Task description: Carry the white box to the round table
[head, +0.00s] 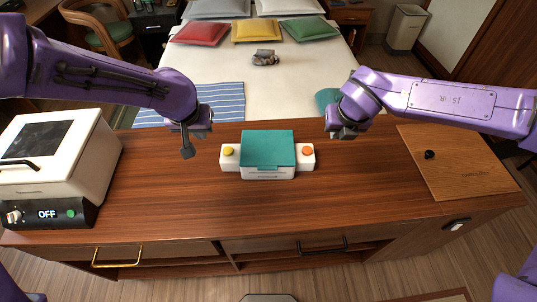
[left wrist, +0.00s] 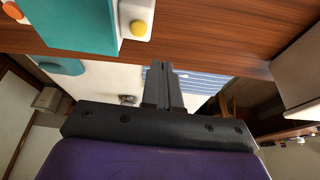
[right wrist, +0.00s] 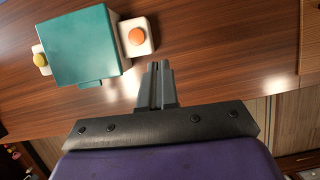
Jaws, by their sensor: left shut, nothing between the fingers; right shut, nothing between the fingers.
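The white box (head: 268,174) with a teal lid stands on the brown wooden counter in the middle of the head view. A white block sticks out at each side, the left with a yellow button, the right with an orange one. My left gripper (head: 187,150) is shut and empty, left of the box and apart from it. My right gripper (head: 345,133) is shut and empty, to the right and apart from it. The box also shows in the left wrist view (left wrist: 82,22) and the right wrist view (right wrist: 85,47). I see no round table.
A white appliance (head: 55,150) marked OFF stands at the counter's left end. A wooden board (head: 460,165) with a black knob lies at the right. The counter (head: 190,205) is clear around the box. A bed (head: 275,85) stands behind the counter.

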